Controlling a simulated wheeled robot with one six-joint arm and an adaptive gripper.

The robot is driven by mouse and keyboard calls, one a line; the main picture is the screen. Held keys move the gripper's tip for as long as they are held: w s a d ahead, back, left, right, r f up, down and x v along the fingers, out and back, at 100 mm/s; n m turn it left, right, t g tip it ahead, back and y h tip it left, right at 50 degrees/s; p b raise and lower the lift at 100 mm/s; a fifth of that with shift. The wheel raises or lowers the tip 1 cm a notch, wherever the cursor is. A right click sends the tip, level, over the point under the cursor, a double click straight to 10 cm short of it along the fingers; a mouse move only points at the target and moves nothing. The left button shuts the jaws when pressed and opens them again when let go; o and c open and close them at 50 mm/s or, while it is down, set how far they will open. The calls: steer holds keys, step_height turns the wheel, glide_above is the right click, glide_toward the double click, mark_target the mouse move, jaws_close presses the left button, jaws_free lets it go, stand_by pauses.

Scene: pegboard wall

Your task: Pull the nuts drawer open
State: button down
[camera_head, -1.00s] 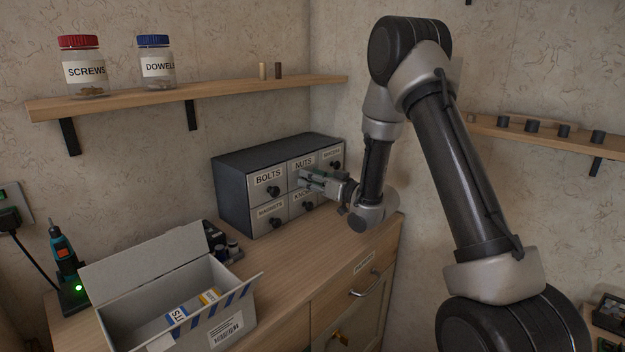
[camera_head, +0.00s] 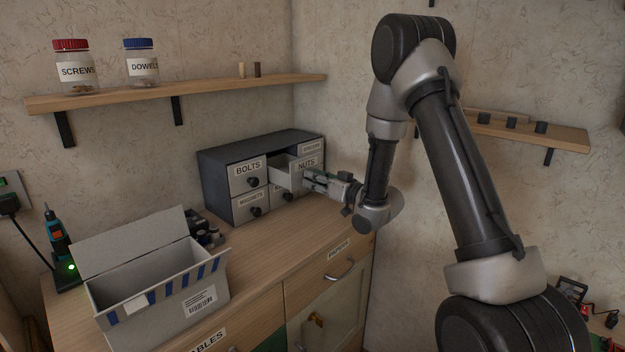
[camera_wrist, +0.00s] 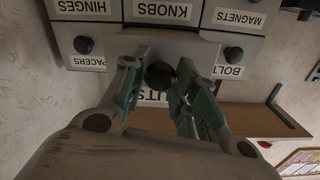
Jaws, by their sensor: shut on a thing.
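The nuts drawer (camera_head: 285,177) stands well out from the dark drawer cabinet (camera_head: 250,147), its inside and left side showing in the head view. Its NUTS label (camera_head: 306,164) faces out. My gripper (camera_head: 312,180) is at the drawer front, below the label. In the wrist view, which is upside down, my gripper (camera_wrist: 160,80) has its green-padded fingers shut on the dark round knob (camera_wrist: 159,75) of the nuts drawer. The fingers partly cover the label there.
The bolts drawer (camera_head: 248,175) and magnets drawer (camera_head: 250,205) are shut on the left. An open carton (camera_head: 165,300) stands on the wooden worktop (camera_head: 270,238). A shelf (camera_head: 200,90) with jars is above. The worktop before the cabinet is mostly clear.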

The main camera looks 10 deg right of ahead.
steer(key=shift+s+d, duration=0.4)
steer(key=shift+s, duration=0.15)
steer(key=c, duration=1.1)
jaws_free()
steer(key=v, duration=0.7)
steer(key=shift+s, duration=0.2)
steer(key=shift+d, duration=0.15)
